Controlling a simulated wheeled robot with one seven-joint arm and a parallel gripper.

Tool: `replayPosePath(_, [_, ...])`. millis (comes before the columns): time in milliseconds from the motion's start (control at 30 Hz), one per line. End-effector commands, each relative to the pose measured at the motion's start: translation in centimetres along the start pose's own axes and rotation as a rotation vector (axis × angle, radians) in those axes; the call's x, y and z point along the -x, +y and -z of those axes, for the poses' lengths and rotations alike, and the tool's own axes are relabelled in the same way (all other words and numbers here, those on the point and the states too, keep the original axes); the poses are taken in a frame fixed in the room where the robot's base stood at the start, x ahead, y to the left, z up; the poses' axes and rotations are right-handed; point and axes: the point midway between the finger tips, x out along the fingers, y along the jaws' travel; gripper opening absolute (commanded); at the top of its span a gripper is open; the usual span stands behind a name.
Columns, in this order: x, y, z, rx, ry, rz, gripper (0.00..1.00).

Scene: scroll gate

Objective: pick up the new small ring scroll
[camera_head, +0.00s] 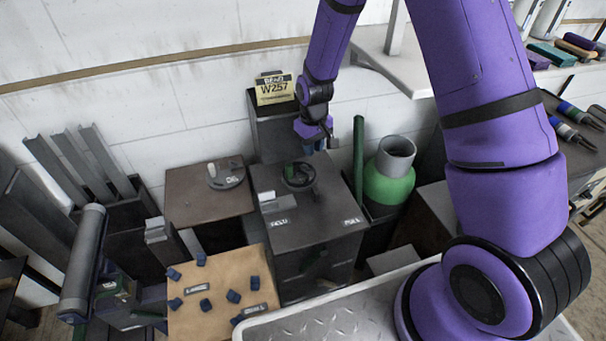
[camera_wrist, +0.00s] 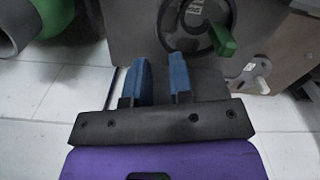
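My gripper (camera_head: 322,139) is above the back of a dark box (camera_head: 315,232) in the head view. In the wrist view its two blue fingers (camera_wrist: 163,72) stand apart with nothing between them. A dark round ring-like piece with a green part (camera_head: 298,176) lies on the box top, just left of and below my gripper. It also shows beyond the fingertips in the wrist view (camera_wrist: 172,33), apart from them, with its green part to the right. Small labels mark the box top; I cannot read them surely. I cannot tell for certain which piece is the new small ring scroll.
A brown-topped box (camera_head: 190,202) with a grey disc (camera_head: 228,180) stands left. Several blue pieces lie on a tan board (camera_head: 222,278). A green canister (camera_head: 390,184) and green pole (camera_head: 358,160) stand right.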

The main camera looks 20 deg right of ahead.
Motion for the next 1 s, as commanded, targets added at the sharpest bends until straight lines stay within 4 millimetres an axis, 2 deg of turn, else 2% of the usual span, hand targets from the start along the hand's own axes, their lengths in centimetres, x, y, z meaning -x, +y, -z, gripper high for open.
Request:
replayPosePath(100, [-1.2,0.0,0.0,0.000,-0.001,0.000,0.21])
replayPosePath(267, [-2.0,0.0,0.0,0.000,-0.001,0.000,0.21])
replayPosePath(600, [-6.2,-0.1,0.2,0.000,-0.001,0.000,0.21])
replayPosePath(933, [-6.8,-0.1,0.3,0.000,0.001,-0.001,0.21])
replayPosePath(967, [-6.8,-0.1,0.3,0.000,0.001,0.000,0.16])
replayPosePath(1000, [-6.8,-0.1,0.3,0.000,0.001,0.000,0.07])
